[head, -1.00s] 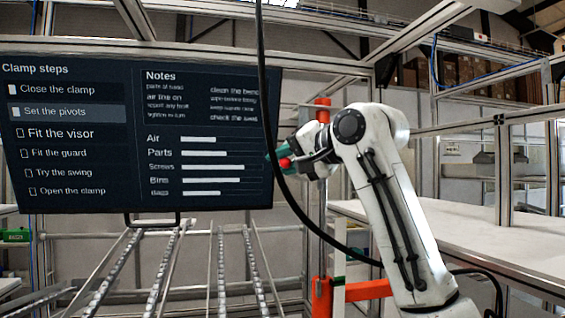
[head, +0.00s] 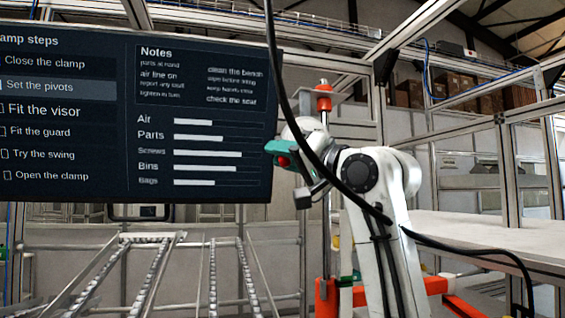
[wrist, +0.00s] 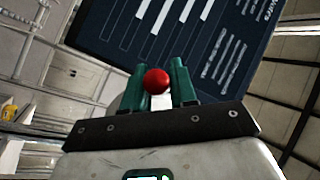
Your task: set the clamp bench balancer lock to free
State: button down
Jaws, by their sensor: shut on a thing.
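My gripper (head: 283,158) is in front of the right edge of the screen, with green fingers. It is shut on a red ball knob (wrist: 156,81), which sits between the two green fingers in the wrist view. The knob also shows as a red spot in the head view (head: 284,161). It may be the handle of the balancer lock; what it is fixed to is hidden by the fingers, and no lock marking is readable. An orange-and-grey upright post (head: 324,103) stands just behind my wrist.
A dark screen (head: 90,120) with clamp steps hangs at the left. A black cable (head: 283,90) hangs down across my wrist and arm. Roller rails (head: 145,270) lie below the screen. A white bench (head: 480,235) is at the right.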

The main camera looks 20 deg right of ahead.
jog(key=shift+w+f+n+t, duration=0.15)
jog(key=shift+f+n+t, duration=0.1)
jog(key=shift+n+t, duration=0.05)
jog(key=shift+y+b, duration=0.3)
jog(key=shift+y, duration=0.1)
jog(key=c, duration=1)
grip_release()
jog(key=shift+d, duration=0.1)
jog(key=shift+b+v, duration=1.6)
jog(key=shift+v, duration=3.8)
jog(key=shift+c, duration=0.2)
